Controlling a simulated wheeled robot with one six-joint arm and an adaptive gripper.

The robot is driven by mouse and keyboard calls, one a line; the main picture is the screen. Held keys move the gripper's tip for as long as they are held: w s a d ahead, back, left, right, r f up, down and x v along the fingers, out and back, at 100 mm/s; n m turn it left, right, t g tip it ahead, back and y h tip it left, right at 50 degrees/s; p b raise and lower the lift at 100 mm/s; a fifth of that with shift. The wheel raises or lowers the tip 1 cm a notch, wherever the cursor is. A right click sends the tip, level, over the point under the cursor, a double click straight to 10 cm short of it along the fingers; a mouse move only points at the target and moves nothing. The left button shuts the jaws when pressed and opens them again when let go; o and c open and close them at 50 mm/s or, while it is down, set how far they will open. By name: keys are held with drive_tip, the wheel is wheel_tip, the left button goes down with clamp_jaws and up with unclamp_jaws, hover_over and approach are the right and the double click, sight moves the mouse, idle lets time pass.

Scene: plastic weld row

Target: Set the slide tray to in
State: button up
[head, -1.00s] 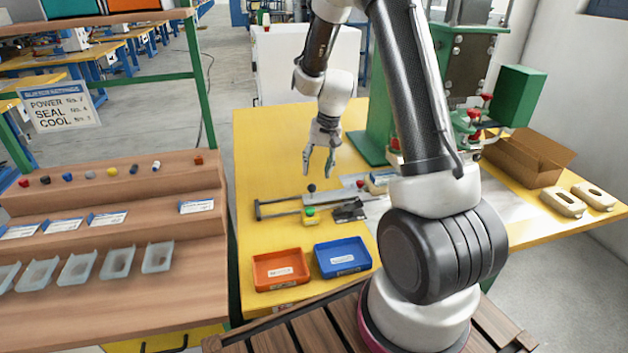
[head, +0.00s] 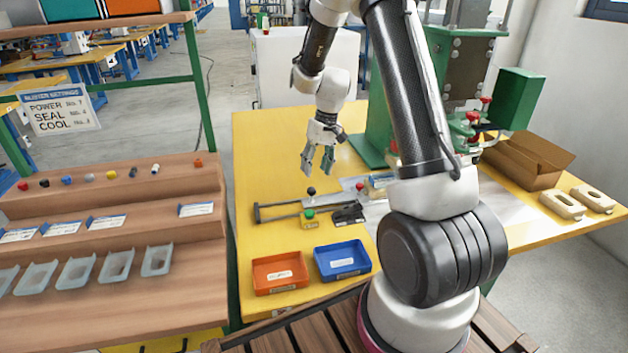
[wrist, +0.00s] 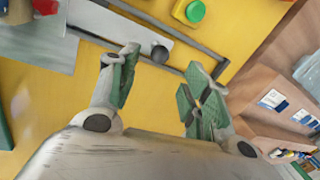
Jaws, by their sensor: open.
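The slide tray shows in the head view as a pale plate (head: 332,198) between grey rails (head: 272,211) on the yellow table. A dark round knob (head: 311,190) stands on it. In the wrist view the knob (wrist: 160,54) sits at the end of the pale plate (wrist: 118,28), inside the grey rail frame. My gripper (head: 317,173) hangs above the table, with its tips near and above the knob in the head view. In the wrist view my gripper (wrist: 160,82) is open, and the knob appears beyond the gap between the fingers. Nothing is held.
A yellow box with a green button (head: 309,213) stands beside the rails, next to a black part (head: 349,213). An orange bin (head: 280,273) and a blue bin (head: 342,260) are nearer. A green press (head: 378,140) stands to the right. The table's left rear is clear.

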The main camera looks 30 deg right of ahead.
drive_tip(key=f, duration=0.2)
drive_tip(key=a+f, duration=0.1)
drive_tip(key=f, duration=0.4)
drive_tip(key=shift+a+f, duration=0.25)
drive_tip(key=shift+f, duration=0.05)
clamp_jaws()
